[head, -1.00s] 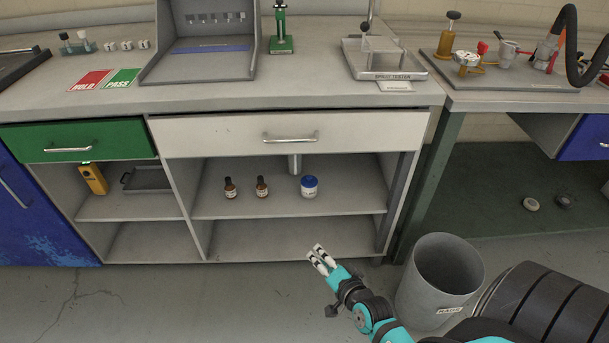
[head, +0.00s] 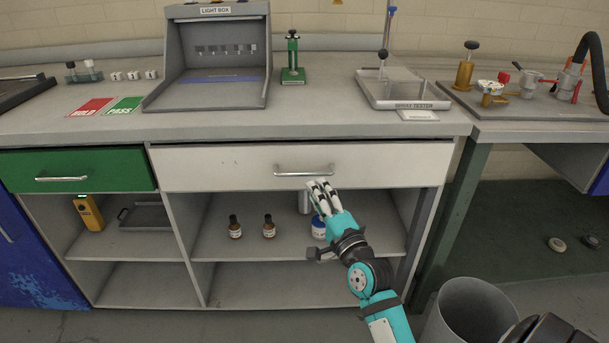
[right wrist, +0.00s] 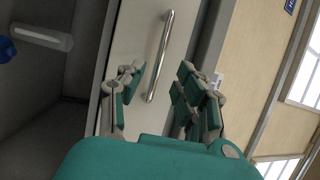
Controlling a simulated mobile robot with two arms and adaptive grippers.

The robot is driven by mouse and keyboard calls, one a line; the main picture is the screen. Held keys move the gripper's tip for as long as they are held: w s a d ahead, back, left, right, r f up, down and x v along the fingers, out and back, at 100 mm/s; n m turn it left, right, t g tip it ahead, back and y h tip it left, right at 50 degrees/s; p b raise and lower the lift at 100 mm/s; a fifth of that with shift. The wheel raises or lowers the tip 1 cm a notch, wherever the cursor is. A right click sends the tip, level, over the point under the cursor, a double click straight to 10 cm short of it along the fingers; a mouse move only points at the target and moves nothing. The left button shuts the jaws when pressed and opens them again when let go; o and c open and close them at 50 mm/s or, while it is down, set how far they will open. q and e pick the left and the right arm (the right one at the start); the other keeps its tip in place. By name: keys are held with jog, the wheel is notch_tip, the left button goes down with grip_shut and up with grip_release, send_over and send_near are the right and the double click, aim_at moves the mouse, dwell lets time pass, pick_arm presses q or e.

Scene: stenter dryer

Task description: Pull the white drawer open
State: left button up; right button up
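The white drawer (head: 225,169) is shut, flush under the worktop, to the right of the green drawer. Its silver bar handle (head: 304,171) runs across the middle of the front. My right gripper (head: 322,186) is just below and in front of the handle in the head view. In the right wrist view the right gripper (right wrist: 160,88) is open, with fingers apart. The handle (right wrist: 159,57) stands ahead of and between the fingers, with nothing gripped. My left gripper is in neither view.
Below the drawer, an open shelf holds brown bottles (head: 235,229) and a blue-lidded jar (head: 318,228), partly hidden by my gripper. A grey bin (head: 447,318) stands on the floor at the lower right. A green drawer (head: 75,170) is at the left.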

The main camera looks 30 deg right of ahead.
aim_at(304, 174)
jog(key=x, duration=0.7)
jog(key=shift+w+b, duration=0.3)
jog(key=shift+c, duration=0.3)
grip_shut()
